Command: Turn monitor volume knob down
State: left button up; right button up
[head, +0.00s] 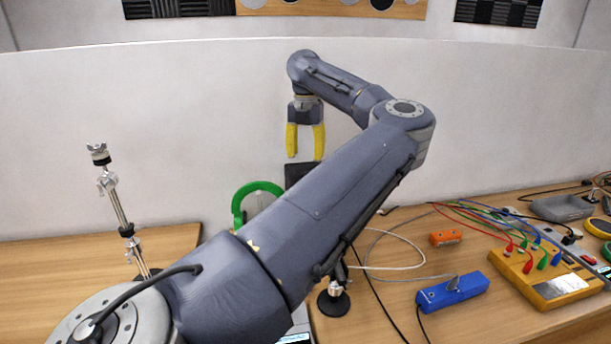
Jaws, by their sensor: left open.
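My left gripper (305,156) hangs open and empty, its yellow fingers pointing down in front of the pale wall. It is above a dark box (298,173) that is mostly hidden behind my left arm. I cannot pick out the monitor volume knob with certainty; my arm covers much of the middle of the desk. My right gripper is not in view.
A green ring (240,200) stands partly behind my arm, and a metal stand (118,205) rises at left. On the right lie a blue box (452,292), an orange box (446,238) and a yellow patch box (545,275) with coloured leads. Cables cross the desk (400,222).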

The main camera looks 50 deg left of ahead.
pick_arm(q)
notch_tip(320, 180, down, 7)
jog(key=shift+f, duration=0.2)
jog(key=shift+o, duration=0.2)
grip_shut()
dwell(0.5)
